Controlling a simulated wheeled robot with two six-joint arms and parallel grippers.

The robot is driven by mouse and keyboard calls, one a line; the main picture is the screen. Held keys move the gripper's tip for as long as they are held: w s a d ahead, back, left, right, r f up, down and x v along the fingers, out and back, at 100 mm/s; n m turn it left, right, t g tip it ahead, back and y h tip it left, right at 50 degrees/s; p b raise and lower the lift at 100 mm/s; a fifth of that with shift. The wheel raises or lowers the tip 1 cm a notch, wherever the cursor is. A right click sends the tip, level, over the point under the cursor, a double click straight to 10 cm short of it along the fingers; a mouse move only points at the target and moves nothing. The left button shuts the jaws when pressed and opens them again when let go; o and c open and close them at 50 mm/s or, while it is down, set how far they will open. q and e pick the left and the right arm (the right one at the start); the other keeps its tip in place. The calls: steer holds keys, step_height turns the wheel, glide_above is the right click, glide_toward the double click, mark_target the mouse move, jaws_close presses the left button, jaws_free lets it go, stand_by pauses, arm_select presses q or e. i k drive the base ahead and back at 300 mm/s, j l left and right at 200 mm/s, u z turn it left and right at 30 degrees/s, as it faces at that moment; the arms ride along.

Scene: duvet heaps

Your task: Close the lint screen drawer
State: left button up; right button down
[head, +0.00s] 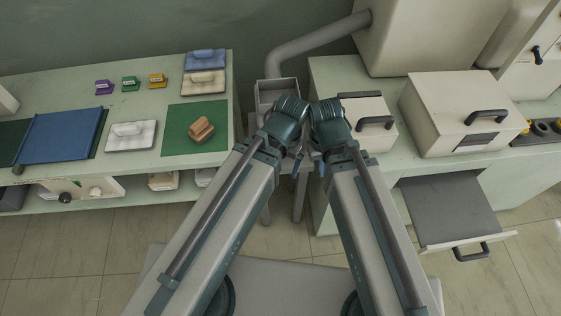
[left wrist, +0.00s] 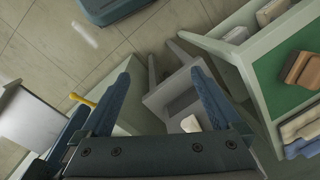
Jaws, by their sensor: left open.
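The lint screen drawer (head: 448,207) is pulled out from under the right bench in the head view. It has a flat grey screen, a cream front and a dark handle (head: 471,252) facing me. My right gripper (head: 321,168) points down near the picture's middle, left of the drawer and apart from it; its fingers are mostly hidden behind my arm. My left gripper is beside it, largely hidden by its wrist in the head view. In the left wrist view my left gripper (left wrist: 160,75) is open, with nothing between its fingers.
Cream boxes with dark handles (head: 460,112) stand on the right bench (head: 385,160). A grey bin (head: 277,90) stands under a pipe between the benches. The left bench (head: 150,185) carries a green mat (head: 180,145) with a brown brush (head: 201,129). Floor before the drawer is clear.

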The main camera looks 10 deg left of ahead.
mark_target(450, 210)
steer(key=z, duration=2.05)
